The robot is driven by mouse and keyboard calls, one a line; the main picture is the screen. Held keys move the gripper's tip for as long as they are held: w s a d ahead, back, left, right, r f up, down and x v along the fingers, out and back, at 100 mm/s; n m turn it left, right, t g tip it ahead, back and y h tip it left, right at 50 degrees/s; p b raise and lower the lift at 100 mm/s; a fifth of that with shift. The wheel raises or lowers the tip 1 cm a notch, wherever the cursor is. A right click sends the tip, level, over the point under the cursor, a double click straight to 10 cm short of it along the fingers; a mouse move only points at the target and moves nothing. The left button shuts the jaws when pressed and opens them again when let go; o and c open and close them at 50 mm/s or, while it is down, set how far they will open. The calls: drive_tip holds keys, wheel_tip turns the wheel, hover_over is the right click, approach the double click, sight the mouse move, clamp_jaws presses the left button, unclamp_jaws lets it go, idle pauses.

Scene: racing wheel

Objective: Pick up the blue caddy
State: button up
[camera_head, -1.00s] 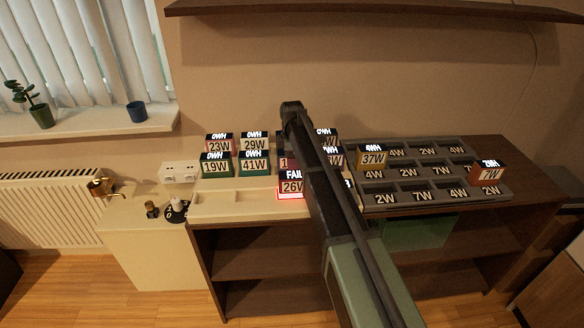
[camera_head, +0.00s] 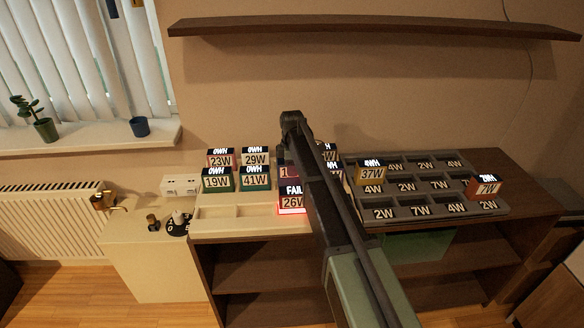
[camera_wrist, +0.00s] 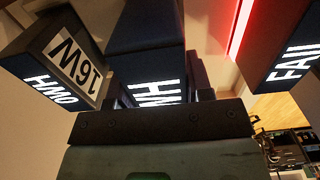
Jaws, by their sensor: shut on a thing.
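The dark blue caddy (camera_wrist: 145,35) fills the upper middle of the wrist view, with white lettering on its near dark face. My gripper (camera_wrist: 158,85) is shut on it, with a finger at each side; the fingertips are partly hidden. In the head view my arm covers the gripper and the blue caddy, so its height above the tray cannot be told.
A caddy marked 16W (camera_wrist: 70,55) is close on the left in the wrist view; a red-lit FAIL caddy (camera_wrist: 290,55) is on the right. Other caddies, such as 41W (camera_head: 255,180), stand on the pale tray (camera_head: 215,222). The grey slotted tray (camera_head: 455,209) holds 37W (camera_head: 370,174) and an orange caddy (camera_head: 486,187).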

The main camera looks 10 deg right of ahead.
wheel_tip(320, 180, up, 17)
drive_tip(key=p, duration=1.6)
drive_tip(key=shift+r, duration=0.2)
